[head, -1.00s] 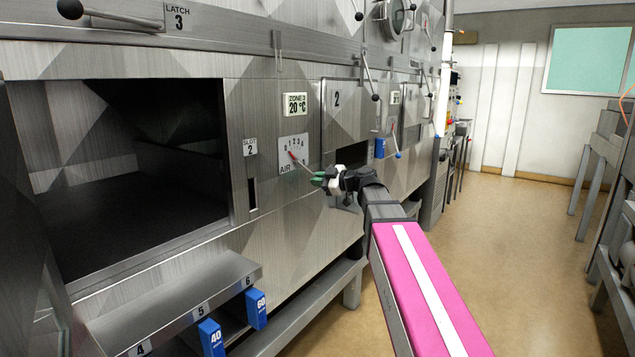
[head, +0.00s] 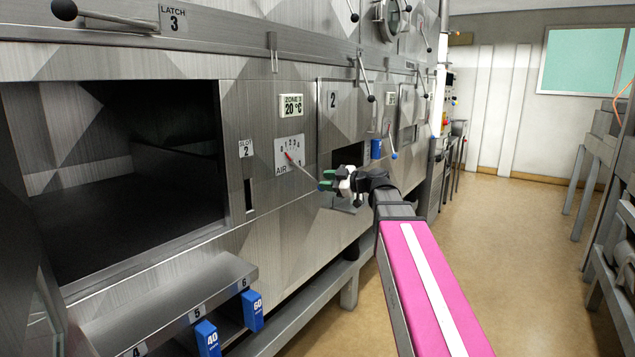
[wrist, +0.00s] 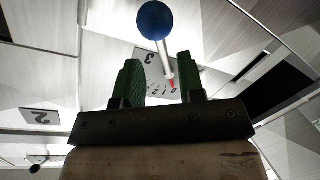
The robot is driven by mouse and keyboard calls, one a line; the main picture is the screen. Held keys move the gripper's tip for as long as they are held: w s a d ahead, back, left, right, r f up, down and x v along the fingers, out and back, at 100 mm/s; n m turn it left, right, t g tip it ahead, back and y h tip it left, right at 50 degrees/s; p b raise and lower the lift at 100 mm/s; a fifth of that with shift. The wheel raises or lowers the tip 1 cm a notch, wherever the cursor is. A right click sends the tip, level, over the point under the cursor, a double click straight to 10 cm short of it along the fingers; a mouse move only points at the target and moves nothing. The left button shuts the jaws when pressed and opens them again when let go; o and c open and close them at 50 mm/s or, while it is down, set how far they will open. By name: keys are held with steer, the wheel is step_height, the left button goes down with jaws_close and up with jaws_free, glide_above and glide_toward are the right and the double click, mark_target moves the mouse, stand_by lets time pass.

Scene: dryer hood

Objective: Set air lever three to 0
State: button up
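The air lever's dial plate (head: 289,153) is on the steel front below the "ZONE 3 20 °C" display. A thin lever (head: 304,171) slants down to the right from it. Its red pointer (wrist: 171,83) is near the low end of the scale, around 0 to 1; the exact mark is unclear. In the wrist view the lever ends in a blue ball knob (wrist: 155,20). My gripper (head: 325,181) is at the lever's outer end. Its green fingers (wrist: 160,72) are apart, with the knob past their tips in the picture, not clasped.
A large open compartment (head: 120,180) is left of the dial, with a shelf (head: 170,305) and blue tags (head: 252,310) below. Panel 2 (head: 333,100) and another blue-knobbed lever (head: 393,155) are to the right. The floor (head: 500,260) at right is clear.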

steer(key=v, duration=0.5)
steer(key=shift+s+d, duration=0.2)
steer(key=shift+d, duration=0.15)
steer(key=s+f+m+g+h, duration=0.1)
steer(key=s+f+m+h, duration=0.15)
steer(key=f, duration=0.65)
steer(key=s+f+m+g+h, duration=0.15)
steer(key=f+m, duration=0.25)
steer(key=f, duration=0.4)
steer(key=s+f+m+g+h, duration=0.2)
steer(key=f+m+h, duration=0.15)
steer(key=f, duration=0.55)
steer(key=s+d+f+m+g+h, duration=0.2)
steer(key=s+d+f+m+h, duration=0.1)
steer(key=f, duration=0.5)
steer(key=s+d+f+m+g+h, duration=0.2)
steer(key=s+f+m+h, duration=0.2)
steer(key=s+f+m, duration=0.2)
step_height(320, 180, down, 3)
steer(key=s, duration=0.2)
steer(key=shift+s+d+f, duration=0.2)
steer(key=shift+s+d, duration=0.15)
